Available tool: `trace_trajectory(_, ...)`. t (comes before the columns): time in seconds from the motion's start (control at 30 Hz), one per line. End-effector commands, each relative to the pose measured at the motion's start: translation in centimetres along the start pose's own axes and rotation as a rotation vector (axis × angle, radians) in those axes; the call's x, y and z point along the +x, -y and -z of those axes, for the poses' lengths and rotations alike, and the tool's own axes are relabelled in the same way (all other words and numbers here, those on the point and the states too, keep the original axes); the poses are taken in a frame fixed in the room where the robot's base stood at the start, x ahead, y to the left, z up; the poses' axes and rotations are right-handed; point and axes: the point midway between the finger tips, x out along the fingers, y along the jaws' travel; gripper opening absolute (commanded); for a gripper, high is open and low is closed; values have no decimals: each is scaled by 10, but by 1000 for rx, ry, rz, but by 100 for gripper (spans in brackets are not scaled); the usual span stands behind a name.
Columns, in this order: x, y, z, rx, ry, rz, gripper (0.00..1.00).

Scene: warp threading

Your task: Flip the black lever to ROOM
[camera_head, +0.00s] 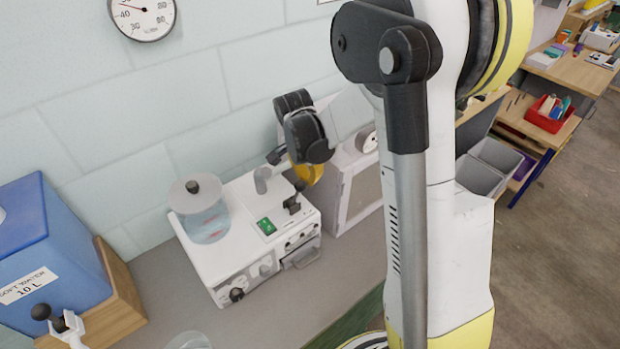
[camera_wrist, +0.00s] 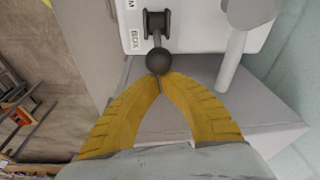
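The black lever (camera_head: 292,204) stands on top of the white machine, beside its green switch. In the wrist view, its round black knob (camera_wrist: 159,61) is on the side of the BOX label, and its pivot (camera_wrist: 157,22) lies further up the picture. Another label there is cut off at the frame edge, with only an M showing. My gripper (camera_wrist: 159,79) has its yellow fingertips together right at the knob. Whether they touch it, I cannot tell. In the head view, my gripper (camera_head: 308,173) is partly hidden behind my wrist.
The white machine (camera_head: 232,262) carries a clear round vessel (camera_head: 206,218) with a knobbed lid and a grey spout (camera_wrist: 238,55) close to the lever. A white cabinet (camera_head: 357,197) stands to its right. A blue water tank (camera_head: 45,255) stands left.

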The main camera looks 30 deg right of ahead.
Motion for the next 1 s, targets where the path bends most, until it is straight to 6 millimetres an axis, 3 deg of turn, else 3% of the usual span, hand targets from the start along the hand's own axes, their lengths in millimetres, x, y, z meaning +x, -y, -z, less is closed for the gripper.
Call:
trace_trajectory(0.27, -8, 3, -13, -15, -139, -24, 0)
trace_trajectory(0.67, -24, 10, -41, -37, -494, -87, 0)
trace_trajectory(1.0, -32, 13, -61, -32, -484, -89, 0)
